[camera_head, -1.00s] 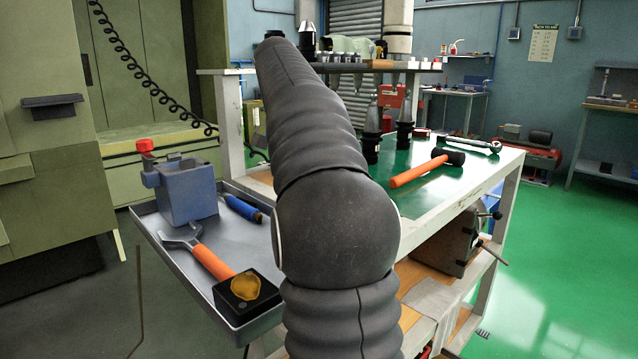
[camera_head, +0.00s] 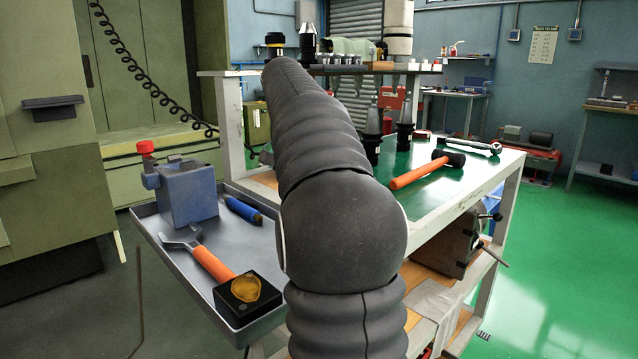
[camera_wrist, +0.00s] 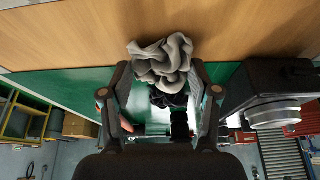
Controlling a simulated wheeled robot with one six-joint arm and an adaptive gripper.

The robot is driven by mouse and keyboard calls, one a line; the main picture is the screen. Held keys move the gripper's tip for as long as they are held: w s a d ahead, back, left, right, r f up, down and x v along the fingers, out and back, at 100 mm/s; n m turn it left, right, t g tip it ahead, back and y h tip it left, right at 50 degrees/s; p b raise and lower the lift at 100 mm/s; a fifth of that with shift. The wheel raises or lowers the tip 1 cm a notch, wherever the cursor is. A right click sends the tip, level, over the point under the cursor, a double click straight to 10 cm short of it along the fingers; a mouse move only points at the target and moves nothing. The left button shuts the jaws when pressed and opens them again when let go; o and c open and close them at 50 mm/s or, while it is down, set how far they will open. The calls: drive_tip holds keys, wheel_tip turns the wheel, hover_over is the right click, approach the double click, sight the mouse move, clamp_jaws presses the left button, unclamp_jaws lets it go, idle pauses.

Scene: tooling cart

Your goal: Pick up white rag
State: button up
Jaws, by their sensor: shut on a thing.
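The white rag (camera_wrist: 163,60) shows in the wrist view as a crumpled grey-white bundle between my fingertips. My gripper (camera_wrist: 163,82) is shut on it, with one finger at each side of the cloth. A wooden surface lies behind the rag in that view. In the head view my own arm crosses the middle of the picture and hides my gripper, and I cannot make out the held rag there.
The upper shelf (camera_head: 395,67) of the cart carries tool holders and small parts. An orange-handled hammer (camera_head: 420,172) and a wrench (camera_head: 482,146) lie on the green top. A grey side tray (camera_head: 262,250) holds a blue box (camera_head: 188,192) and tools.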

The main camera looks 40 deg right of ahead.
wheel_tip(320, 180, up, 10)
idle(0.9)
drive_tip(key=o, duration=0.4)
drive_tip(key=shift+c, duration=1.4)
